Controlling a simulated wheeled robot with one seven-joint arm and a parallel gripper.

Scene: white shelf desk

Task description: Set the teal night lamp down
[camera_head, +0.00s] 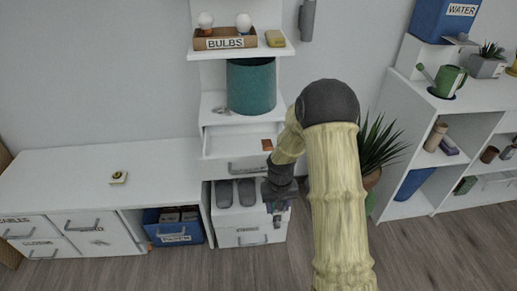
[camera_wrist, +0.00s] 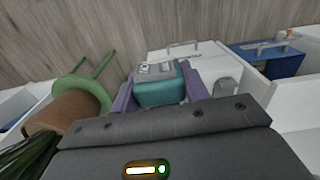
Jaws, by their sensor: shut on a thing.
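The teal night lamp (camera_wrist: 160,92) is a small teal block with a grey face, seen in the wrist view between the purple fingers of my gripper (camera_wrist: 160,90). My gripper is shut on it. In the head view my gripper (camera_head: 278,207) hangs low in front of the white drawer unit, right of the grey slippers. The lamp is mostly hidden there by my gripper and arm. I cannot tell from these views whether the lamp touches any surface.
An open drawer (camera_head: 235,142) holds a small orange-brown item. Above it stands a large teal cylinder (camera_head: 251,88). Grey slippers (camera_head: 235,193) fill the niche below. A blue bin (camera_head: 172,228) is left; a potted plant (camera_head: 378,150) is right. The left desktop (camera_head: 70,190) is largely clear.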

